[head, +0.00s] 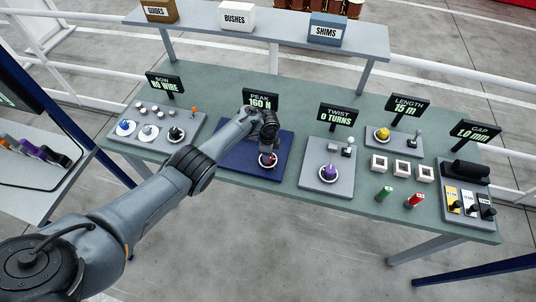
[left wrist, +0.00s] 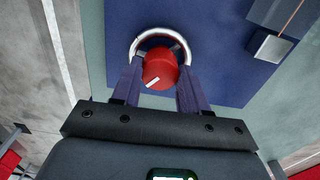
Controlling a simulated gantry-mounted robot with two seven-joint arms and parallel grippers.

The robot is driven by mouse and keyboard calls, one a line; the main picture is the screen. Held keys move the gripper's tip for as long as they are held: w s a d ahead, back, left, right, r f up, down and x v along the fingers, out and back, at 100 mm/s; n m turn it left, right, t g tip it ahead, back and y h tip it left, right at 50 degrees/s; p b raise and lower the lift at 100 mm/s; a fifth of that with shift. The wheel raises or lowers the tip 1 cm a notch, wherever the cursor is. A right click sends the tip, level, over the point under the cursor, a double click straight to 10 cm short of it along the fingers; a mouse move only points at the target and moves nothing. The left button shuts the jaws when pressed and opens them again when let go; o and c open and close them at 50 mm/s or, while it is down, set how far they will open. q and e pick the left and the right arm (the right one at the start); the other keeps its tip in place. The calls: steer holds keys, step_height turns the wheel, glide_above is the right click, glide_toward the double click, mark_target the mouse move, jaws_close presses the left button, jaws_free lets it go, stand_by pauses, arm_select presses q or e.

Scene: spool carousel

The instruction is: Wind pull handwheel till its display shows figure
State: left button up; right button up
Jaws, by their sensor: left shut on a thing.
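The red handwheel (head: 267,161) sits on the dark blue base of the pull station (head: 238,168), inside a pale ring. Its display (head: 261,98) reads "PEAK 160 N". My left gripper (head: 268,153) reaches down onto the handwheel from above and hides part of it. In the left wrist view, the handwheel (left wrist: 160,66) shows a white pointer line aimed to the lower left. The left gripper's two fingers (left wrist: 160,86) are shut on it, one on each side. My right gripper is not in view.
On the green bench (head: 225,86), a station reading "NO WIRE" (head: 165,83) stands left. "0 TURNS" (head: 337,115), "15 m" (head: 407,105) and "1.0 mm" (head: 475,132) stations stand right. Green (head: 384,194) and red (head: 414,201) cylinders lie near the front. A raised shelf (head: 270,42) runs behind.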

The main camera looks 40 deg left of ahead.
arm_select(q)
steer(key=m+b, duration=0.2)
steer(key=m, duration=0.4)
steer(key=shift+m+b, duration=0.3)
steer(key=shift+b, duration=0.05)
stand_by(0.4)
steer(key=o, duration=1.1)
steer(key=shift+c, duration=0.2)
step_height(320, 180, up, 11)
steer(key=p, duration=0.3)
steer(key=shift+s+f, duration=0.1)
steer(key=shift+f, duration=0.05)
